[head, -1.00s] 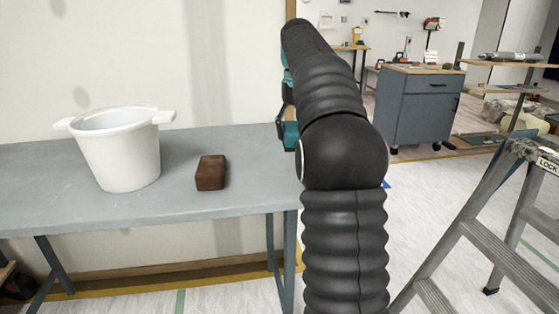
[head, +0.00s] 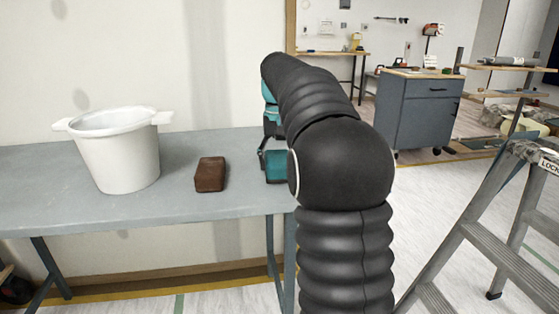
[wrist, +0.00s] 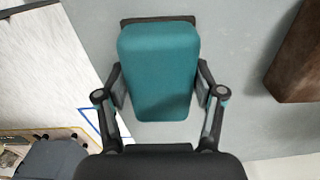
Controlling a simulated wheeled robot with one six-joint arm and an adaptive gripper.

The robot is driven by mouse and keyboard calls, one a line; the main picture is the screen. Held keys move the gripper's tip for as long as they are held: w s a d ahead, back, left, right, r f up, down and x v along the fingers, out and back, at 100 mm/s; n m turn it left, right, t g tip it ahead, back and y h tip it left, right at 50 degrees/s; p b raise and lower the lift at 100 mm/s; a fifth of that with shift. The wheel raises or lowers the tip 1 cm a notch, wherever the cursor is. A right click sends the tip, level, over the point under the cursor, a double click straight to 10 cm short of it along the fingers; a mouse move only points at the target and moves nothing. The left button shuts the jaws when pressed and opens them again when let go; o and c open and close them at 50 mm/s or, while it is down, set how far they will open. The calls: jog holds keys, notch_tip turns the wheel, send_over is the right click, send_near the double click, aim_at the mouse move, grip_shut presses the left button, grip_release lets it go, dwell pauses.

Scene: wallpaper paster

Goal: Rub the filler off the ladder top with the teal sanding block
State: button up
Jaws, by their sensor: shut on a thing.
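The teal sanding block (wrist: 158,68) is between the fingers of my gripper (wrist: 160,88) in the wrist view, and the fingers are shut on its two sides. Its dark underside edge shows at the far end. In the head view the block (head: 277,167) is at the right end of the grey table, partly hidden by my arm. I cannot tell whether it touches the tabletop. The stepladder (head: 470,235) stands at the right, apart from my gripper. Its top (head: 530,150) has a rough, pale grey patch, seen only at a slant.
A brown block (head: 210,174) lies on the grey table (head: 180,205), left of my gripper; it also shows in the wrist view (wrist: 300,62). A white bucket (head: 117,160) stands further left. A blue-grey cabinet (head: 418,112) is behind. Floor is open between table and ladder.

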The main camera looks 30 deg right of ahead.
aim_at(278, 158)
jog(key=shift+f, duration=0.15)
jog(key=o, duration=1.2)
jog(key=shift+c, duration=0.2)
jog(key=shift+f+b, duration=0.15)
jog(key=shift+b, duration=0.35)
notch_tip(278, 158, up, 14)
jog(key=p, duration=0.2)
jog(key=shift+s+p, duration=0.15)
jog(key=shift+p, duration=0.25)
jog(key=shift+a, duration=0.1)
